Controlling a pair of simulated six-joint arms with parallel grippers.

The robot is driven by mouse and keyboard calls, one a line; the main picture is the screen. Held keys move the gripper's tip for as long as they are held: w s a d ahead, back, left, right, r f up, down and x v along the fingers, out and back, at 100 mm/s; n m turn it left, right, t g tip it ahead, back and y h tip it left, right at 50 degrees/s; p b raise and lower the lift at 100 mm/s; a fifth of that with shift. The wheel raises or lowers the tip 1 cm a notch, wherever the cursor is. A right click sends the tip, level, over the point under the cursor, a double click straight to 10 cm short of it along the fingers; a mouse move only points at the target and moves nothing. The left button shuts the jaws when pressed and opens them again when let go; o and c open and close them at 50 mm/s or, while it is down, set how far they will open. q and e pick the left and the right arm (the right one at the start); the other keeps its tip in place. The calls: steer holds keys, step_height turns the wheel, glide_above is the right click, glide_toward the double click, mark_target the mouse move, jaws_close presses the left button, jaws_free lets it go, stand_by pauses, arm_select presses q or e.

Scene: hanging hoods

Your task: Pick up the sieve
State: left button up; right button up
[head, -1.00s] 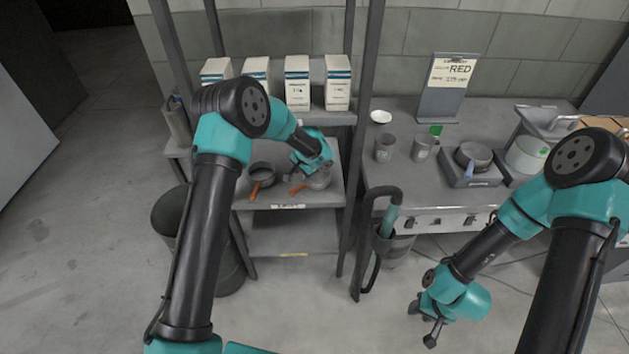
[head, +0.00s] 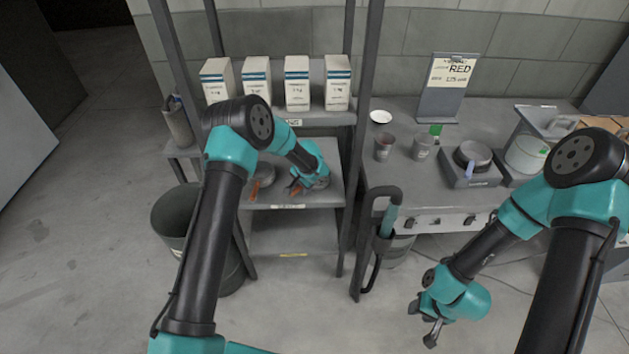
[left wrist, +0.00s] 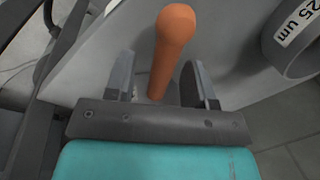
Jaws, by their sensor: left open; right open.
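Two round grey sieve-like pans with orange handles sit on the middle shelf in the head view. The left one (head: 263,176) is partly hidden by my left arm. The right one (head: 321,183) is mostly under my left gripper (head: 301,184). In the left wrist view the fingers of my left gripper (left wrist: 163,64) are open, one on each side of an orange handle (left wrist: 172,40). They do not visibly clamp it. A round grey rim labelled "25 um" (left wrist: 293,40) shows at the upper right there. My right gripper (head: 432,325) is open and empty, low over the floor.
White boxes (head: 297,84) stand on the shelf above. Rack posts (head: 361,130) rise beside the left arm. A grey bin (head: 176,215) stands at left. The bench at right holds cups (head: 384,147), a sign (head: 446,88) and a balance (head: 472,170).

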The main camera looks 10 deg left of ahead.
arm_select(q)
steer(key=shift+f, duration=0.3)
steer(key=shift+c, duration=0.3)
jaws_close()
